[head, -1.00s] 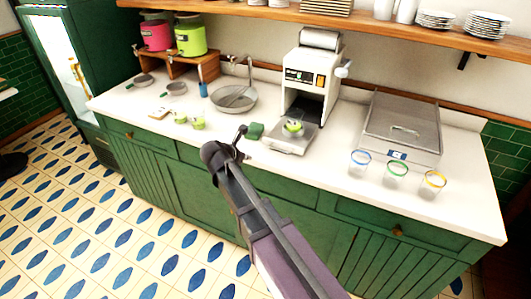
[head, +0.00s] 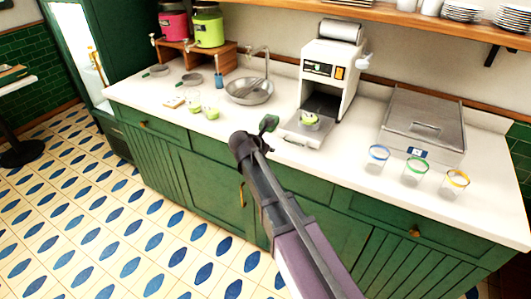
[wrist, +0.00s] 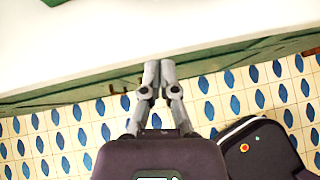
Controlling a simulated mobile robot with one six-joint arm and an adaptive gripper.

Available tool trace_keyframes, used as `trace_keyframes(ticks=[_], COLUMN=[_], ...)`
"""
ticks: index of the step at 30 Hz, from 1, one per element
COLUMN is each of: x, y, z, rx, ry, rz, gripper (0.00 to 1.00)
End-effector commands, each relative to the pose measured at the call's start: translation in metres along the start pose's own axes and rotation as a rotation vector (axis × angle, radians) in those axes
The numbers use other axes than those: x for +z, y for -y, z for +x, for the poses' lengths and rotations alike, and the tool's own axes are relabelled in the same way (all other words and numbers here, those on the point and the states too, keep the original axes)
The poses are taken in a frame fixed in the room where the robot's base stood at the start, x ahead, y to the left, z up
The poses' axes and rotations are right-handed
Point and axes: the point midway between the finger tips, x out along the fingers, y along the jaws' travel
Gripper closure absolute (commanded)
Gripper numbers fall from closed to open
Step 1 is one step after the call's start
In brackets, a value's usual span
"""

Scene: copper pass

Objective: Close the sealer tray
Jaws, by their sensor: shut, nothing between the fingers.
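The white sealer (head: 325,75) stands against the wall on the counter. Its metal tray (head: 291,137) is pulled out in front, with a cup holding something green (head: 309,118) on it. My gripper is mostly hidden behind my wrist in the head view, at the counter's front edge and left of the tray. In the wrist view my gripper (wrist: 160,68) has its fingers together and empty, over the floor just in front of the counter edge. The sealer and tray are outside the wrist view.
Several glasses with coloured rims, including a blue-rimmed one (head: 378,158), stand at the right before a metal lidded box (head: 424,122). Two green-filled cups and a sink bowl (head: 250,91) are at the left.

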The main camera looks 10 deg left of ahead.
Motion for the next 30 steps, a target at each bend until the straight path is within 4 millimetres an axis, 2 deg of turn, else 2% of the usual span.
trace_keyframes(ticks=[1, 8, 9, 13, 21, 30], x=[-0.003, -0.003, 0.006, 0.019, 0.030, 0.031], y=[-0.001, -0.001, -0.001, -0.001, -0.001, 0.000], z=[0.009, 0.036, 0.036, 0.046, 0.056, 0.057], rx=[0.000, 0.000, 0.000, 0.000, 0.001, 0.001], ry=[0.000, 0.000, 0.000, 0.000, 0.000, 0.000], rz=[0.001, 0.000, 0.001, 0.002, 0.000, 0.000], gripper=[1.00, 1.00, 1.00, 1.00, 1.00, 1.00])
